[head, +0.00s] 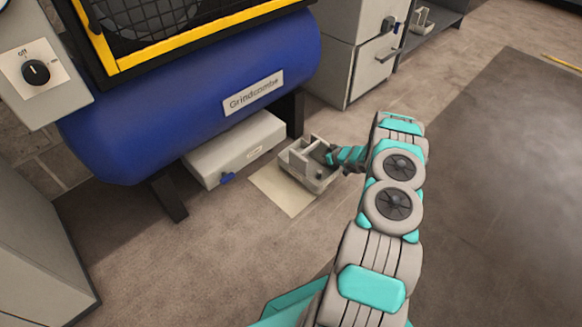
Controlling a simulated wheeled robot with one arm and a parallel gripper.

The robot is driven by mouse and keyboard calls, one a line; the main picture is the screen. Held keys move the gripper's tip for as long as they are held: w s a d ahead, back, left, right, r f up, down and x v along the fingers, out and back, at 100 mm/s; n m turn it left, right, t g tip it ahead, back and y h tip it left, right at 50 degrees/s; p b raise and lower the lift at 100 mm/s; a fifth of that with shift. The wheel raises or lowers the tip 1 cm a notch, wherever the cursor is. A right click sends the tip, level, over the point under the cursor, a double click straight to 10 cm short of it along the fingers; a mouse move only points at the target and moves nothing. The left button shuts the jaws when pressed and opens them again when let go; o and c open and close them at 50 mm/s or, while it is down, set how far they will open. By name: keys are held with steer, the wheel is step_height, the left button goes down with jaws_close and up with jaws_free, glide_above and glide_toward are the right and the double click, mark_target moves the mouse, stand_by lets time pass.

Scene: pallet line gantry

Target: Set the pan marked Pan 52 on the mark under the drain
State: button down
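A light grey pan (300,158) with raised inner walls is in the middle of the view, in front of the blue tank. It overlaps the right part of a pale square mark (276,193) on the floor. I cannot tell whether it touches the floor or hangs just above it. No marking is readable on the pan. A blue drain valve (227,178) sticks out from the white box under the tank, left of the pan. My gripper (331,158) reaches the pan's right side from the right. Its fingertips are small and partly hidden, so their grip is unclear.
The blue tank (190,100) stands on dark legs, with the white box (235,150) beneath it. Grey cabinets (345,50) stand behind. A similar pale object (422,20) sits on a dark shelf at the back.

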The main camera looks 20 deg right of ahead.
mark_target(296, 164)
steer(key=a, duration=0.6)
steer(key=w+a, duration=0.1)
steer(key=a, duration=0.2)
steer(key=shift+w+a+f+b, duration=0.1)
steer(key=shift+a+f+b, duration=0.1)
steer(key=shift+f+b, duration=0.2)
steer(key=shift+f, duration=1.75)
steer(key=shift+f, duration=0.15)
steer(key=c, duration=1)
jaws_free()
steer(key=shift+c, duration=0.2)
